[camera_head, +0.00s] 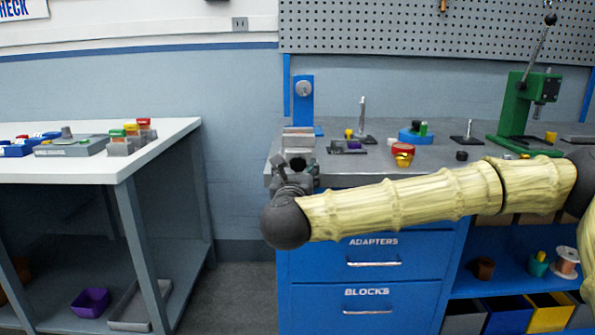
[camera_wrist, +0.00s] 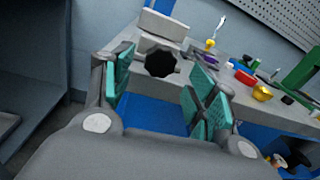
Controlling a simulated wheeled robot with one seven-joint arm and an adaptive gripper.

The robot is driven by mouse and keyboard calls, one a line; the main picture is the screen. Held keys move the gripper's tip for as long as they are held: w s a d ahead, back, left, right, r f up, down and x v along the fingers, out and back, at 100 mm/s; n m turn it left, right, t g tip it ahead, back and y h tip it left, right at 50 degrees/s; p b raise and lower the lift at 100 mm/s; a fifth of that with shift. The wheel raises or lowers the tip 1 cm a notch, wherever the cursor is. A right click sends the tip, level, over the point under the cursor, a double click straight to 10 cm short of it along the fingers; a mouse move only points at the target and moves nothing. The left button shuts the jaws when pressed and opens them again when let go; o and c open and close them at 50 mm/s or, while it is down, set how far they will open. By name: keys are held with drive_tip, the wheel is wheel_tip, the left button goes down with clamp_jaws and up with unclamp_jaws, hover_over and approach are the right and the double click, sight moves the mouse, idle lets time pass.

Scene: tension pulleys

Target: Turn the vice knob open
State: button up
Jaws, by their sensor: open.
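The vice (camera_head: 298,138) is grey and stands at the left front corner of the grey workbench. Its dark, lobed knob (camera_wrist: 160,61) faces me in the wrist view, with the pale vice jaws (camera_wrist: 162,25) above and behind it. In the head view the knob (camera_head: 297,164) is partly hidden by my gripper and wrist. My gripper (camera_wrist: 158,95) is open, with its teal pads on either side of the knob's line. The knob shows just beyond the fingertips, between them. I cannot tell whether any pad touches it.
The workbench (camera_head: 446,162) holds a red and yellow part (camera_head: 403,154), a blue fixture (camera_head: 412,136) and a green press (camera_head: 516,105). Blue drawers (camera_head: 362,278) stand below the vice. A white table (camera_head: 75,170) stands at left, with a floor gap between.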

sight(298, 165)
drive_tip(key=shift+w+d, duration=0.1)
drive_tip(key=shift+w, duration=1.55)
drive_tip(key=shift+c, duration=0.2)
drive_tip(key=c, duration=1)
